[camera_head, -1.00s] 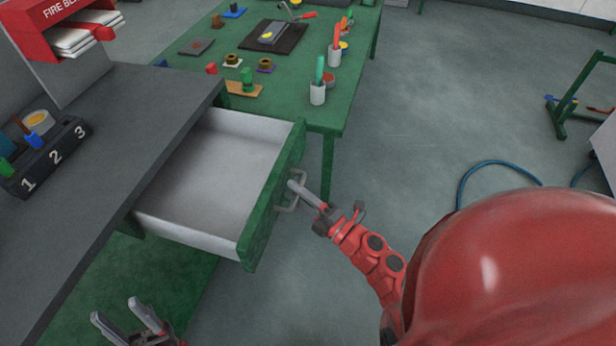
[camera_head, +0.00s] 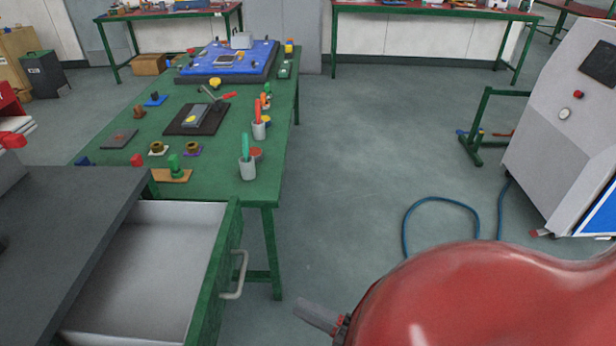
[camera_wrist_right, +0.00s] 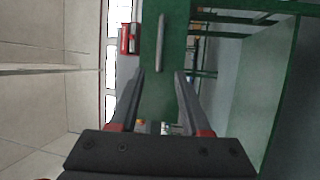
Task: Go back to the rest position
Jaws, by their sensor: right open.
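My right gripper (camera_head: 318,314) shows only in part at the bottom of the head view, beside my red arm shell, to the right of the open drawer. In the right wrist view my right gripper (camera_wrist_right: 158,80) is open, with nothing between its fingers. The drawer (camera_head: 165,250) with a green front is pulled out and looks empty. Its handle (camera_head: 238,275) is clear of the gripper in the head view, and it also shows ahead of the fingers in the right wrist view (camera_wrist_right: 160,42). My left gripper is not in view.
A green table (camera_head: 225,185) stands beyond the drawer with cups, small parts and a blue board (camera_head: 230,60). A dark worktop (camera_head: 70,215) lies above the drawer. A blue hose (camera_head: 440,200) and a grey machine (camera_head: 565,120) are at right. The middle floor is clear.

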